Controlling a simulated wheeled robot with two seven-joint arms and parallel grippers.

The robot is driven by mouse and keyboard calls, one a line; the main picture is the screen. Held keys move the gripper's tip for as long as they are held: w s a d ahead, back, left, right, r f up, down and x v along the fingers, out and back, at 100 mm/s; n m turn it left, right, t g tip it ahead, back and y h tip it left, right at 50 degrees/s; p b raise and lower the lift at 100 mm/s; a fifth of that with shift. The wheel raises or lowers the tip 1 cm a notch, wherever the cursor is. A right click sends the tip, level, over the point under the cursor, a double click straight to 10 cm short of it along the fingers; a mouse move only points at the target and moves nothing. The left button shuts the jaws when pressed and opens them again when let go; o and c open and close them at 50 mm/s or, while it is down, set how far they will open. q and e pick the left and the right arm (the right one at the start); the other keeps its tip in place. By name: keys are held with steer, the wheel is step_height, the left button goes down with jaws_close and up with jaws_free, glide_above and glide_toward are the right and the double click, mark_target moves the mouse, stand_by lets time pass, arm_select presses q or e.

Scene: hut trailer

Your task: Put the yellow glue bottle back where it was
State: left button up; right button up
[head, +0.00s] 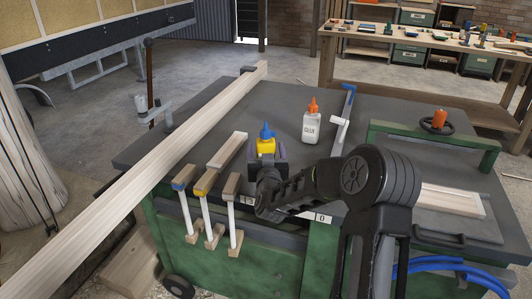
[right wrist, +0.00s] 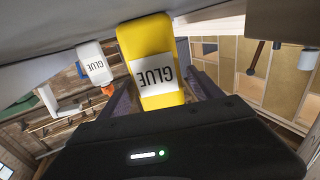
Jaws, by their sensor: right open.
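The yellow glue bottle (head: 266,146) with a blue cap stands upright on the dark bench top (head: 380,112). My right gripper (head: 267,154) is low at the bench, with one finger on each side of the bottle. The yellow bottle also shows in the right wrist view (right wrist: 152,62), its GLUE label facing the camera, between the open fingers. Whether either finger touches it, I cannot tell. A white glue bottle (head: 311,127) with an orange cap stands apart, behind and to the right; it also shows in the right wrist view (right wrist: 95,64). My left gripper is not in view.
A long wooden beam (head: 150,168) lies along the bench's left side. Several wood-and-white clamps (head: 203,190) hang at the front edge, near a short wood block (head: 228,150). A blue-ended clamp (head: 346,105) and a green frame (head: 400,130) are to the right.

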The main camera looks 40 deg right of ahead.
steer(key=shift+r, duration=0.15)
steer(key=shift+s+a, duration=0.15)
steer(key=shift+s, duration=0.05)
steer(key=v, duration=1.1)
steer(key=shift+s+b, duration=0.1)
steer(key=shift+b, duration=0.3)
steer(key=shift+s+a, duration=0.1)
steer(key=shift+s, duration=0.05)
